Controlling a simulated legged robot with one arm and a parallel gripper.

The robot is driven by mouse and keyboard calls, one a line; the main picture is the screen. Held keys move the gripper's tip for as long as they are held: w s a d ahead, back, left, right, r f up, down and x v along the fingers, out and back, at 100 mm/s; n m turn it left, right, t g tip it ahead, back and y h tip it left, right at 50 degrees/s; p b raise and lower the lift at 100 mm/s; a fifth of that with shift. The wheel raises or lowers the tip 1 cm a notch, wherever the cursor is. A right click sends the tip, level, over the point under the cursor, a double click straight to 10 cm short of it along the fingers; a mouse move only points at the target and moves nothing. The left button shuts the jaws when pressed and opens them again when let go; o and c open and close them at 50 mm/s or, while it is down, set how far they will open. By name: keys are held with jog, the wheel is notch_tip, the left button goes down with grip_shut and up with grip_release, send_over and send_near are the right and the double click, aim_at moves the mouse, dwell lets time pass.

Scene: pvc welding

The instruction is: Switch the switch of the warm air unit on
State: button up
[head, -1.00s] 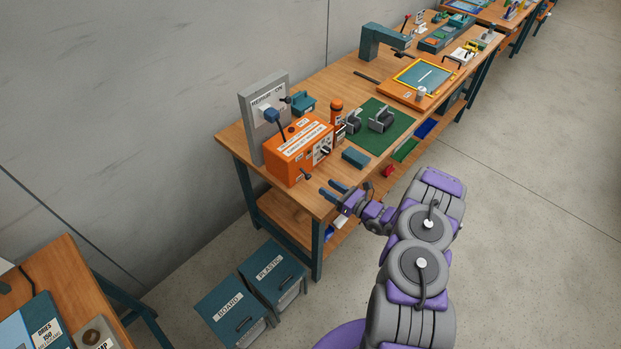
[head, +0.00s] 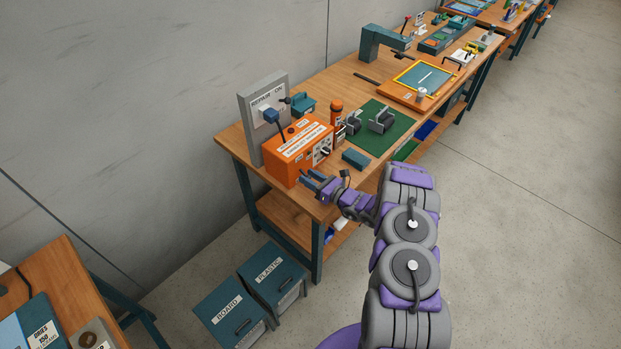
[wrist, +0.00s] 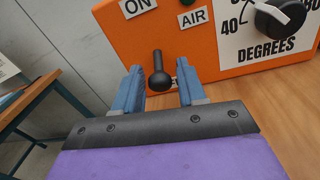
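The warm air unit (head: 296,158) is an orange box standing on the workbench, and its front face also shows in the wrist view (wrist: 220,40). Its switch (wrist: 158,74) is a black lever with a round knob, below the "ON" and "AIR" labels. The knob end points down and toward me. My gripper (wrist: 158,92) is open, with its blue fingers to either side of the switch. I cannot tell whether either finger touches it. In the head view my gripper (head: 313,181) is in front of the unit, near the bench's front edge.
A grey panel (head: 252,142) labelled "REPAIR ON" stands behind the unit. A dial (wrist: 279,17) marked "DEGREES" is right of the switch. A teal block (head: 356,159) and a green mat (head: 391,140) lie to the right. Two bins (head: 272,274) (head: 231,309) stand on the floor.

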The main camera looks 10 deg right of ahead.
aim_at(309, 176)
grip_shut()
jog(key=shift+r, duration=0.1)
jog(key=shift+r+g+h+p, duration=0.6)
jog(key=shift+r+g+h, duration=0.3)
jog(key=shift+g+h, duration=0.15)
jog(key=shift+w+r+g+h+p, duration=0.1)
jog(key=shift+r+g+h+p, duration=0.65)
jog(key=shift+g+p, duration=0.3)
jog(key=g+h+p, duration=0.1)
jog(key=p, duration=0.1)
jog(key=r+g+p, duration=0.1)
jog(key=p, duration=0.2)
jog(key=shift+w+a+m+h, duration=0.1)
jog(key=shift+w+m+h, duration=0.1)
jog(key=shift+m+h, duration=0.15)
jog(key=g+p, duration=0.1)
jog(key=p, duration=0.2)
jog(key=shift+a+r+h, duration=0.1)
jog(key=shift+r+h, duration=0.05)
jog(key=shift+h, duration=0.2)
jog(key=shift+w+g+p, duration=0.2)
jog(key=shift+g+p, duration=0.1)
jog(key=shift+p, duration=0.55)
